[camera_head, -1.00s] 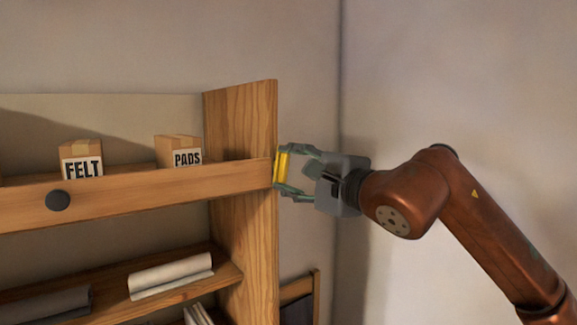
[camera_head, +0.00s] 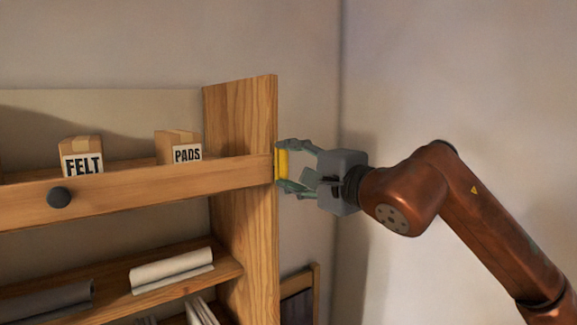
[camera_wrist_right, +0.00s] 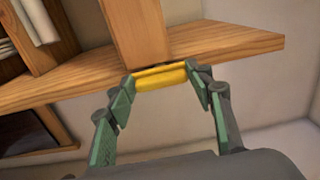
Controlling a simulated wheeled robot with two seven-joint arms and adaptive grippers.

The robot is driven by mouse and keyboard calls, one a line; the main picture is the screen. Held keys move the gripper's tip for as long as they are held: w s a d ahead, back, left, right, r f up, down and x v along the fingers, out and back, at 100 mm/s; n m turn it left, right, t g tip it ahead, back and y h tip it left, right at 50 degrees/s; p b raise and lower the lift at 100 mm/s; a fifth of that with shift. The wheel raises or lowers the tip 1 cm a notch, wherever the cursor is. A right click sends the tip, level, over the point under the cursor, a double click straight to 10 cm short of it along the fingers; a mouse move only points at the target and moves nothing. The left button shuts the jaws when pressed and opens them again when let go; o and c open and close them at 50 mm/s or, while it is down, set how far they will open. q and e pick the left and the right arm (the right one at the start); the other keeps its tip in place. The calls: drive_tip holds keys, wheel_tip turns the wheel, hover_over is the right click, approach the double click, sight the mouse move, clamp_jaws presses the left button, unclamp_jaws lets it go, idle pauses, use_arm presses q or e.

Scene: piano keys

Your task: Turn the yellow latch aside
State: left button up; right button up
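The yellow latch (camera_head: 282,164) sits at the right end of the shelf's front rail, against the outer face of the side panel. My right gripper (camera_head: 284,165) reaches it from the right, with one finger above and one below. In the right wrist view the latch (camera_wrist_right: 161,77) spans the space between the two fingertips (camera_wrist_right: 162,80), which appear to touch its ends. The gripper looks shut on the latch along its length. The back of the latch is hidden. My left gripper is not in view.
The wooden shelf's side panel (camera_head: 242,120) stands just left of the gripper. FELT (camera_head: 82,158) and PADS (camera_head: 181,148) boxes sit behind the rail, which bears a dark knob (camera_head: 59,197). A wooden frame (camera_head: 300,295) stands lower right. The wall side is clear.

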drive_tip(key=o, duration=0.4)
drive_tip(key=shift+c, duration=0.2)
drive_tip(key=shift+s+d, duration=0.1)
drive_tip(key=v, duration=1.1)
drive_tip(key=shift+s+d, duration=0.2)
drive_tip(key=shift+s, duration=0.15)
